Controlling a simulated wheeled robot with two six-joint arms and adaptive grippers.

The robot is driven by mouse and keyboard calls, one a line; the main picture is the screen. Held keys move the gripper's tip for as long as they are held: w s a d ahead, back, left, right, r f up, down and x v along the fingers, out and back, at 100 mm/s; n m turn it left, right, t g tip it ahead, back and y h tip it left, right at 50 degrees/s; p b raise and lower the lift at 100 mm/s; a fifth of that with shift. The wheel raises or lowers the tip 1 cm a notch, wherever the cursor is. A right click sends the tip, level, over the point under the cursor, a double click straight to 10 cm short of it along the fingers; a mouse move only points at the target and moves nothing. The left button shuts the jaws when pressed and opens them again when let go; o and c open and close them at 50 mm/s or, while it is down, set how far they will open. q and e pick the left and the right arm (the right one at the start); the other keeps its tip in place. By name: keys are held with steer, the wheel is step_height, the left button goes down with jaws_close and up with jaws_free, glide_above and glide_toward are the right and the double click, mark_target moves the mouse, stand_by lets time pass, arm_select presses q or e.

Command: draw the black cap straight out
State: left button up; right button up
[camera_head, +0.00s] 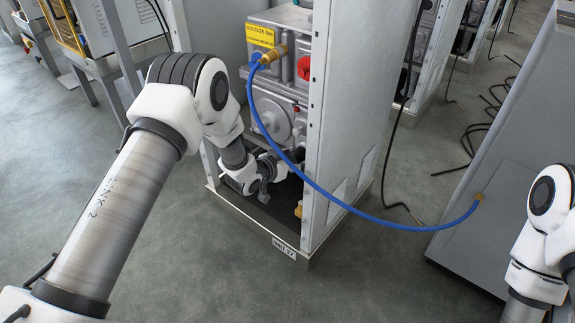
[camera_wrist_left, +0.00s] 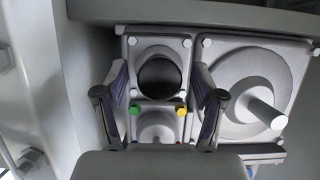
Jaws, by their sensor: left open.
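The black cap (camera_wrist_left: 160,77) shows in the left wrist view as a dark round face set in a pale bolted plate. My left gripper (camera_wrist_left: 160,88) is open, with one finger on each side of the cap and a gap on both sides. No contact is visible. In the head view my left gripper (camera_head: 265,180) is low inside the dispenser frame, in front of the machine. I cannot make out the cap clearly there. My right arm shows at the right edge, but its gripper is out of view.
A large grey round flange with a protruding shaft (camera_wrist_left: 262,108) is close right of the cap. Green and yellow knobs sit below it. A blue hose (camera_head: 330,196) loops from a brass fitting to the grey cabinet (camera_head: 500,150). The frame's white side panel (camera_head: 350,100) stands right of my left gripper.

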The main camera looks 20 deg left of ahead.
arm_select(q)
steer(key=c, duration=1.2)
steer(key=s+a+p, duration=0.2)
steer(key=s+p, duration=0.2)
steer(key=s, duration=0.3)
steer(key=shift+s+a, duration=0.3)
steer(key=shift+a, duration=0.05)
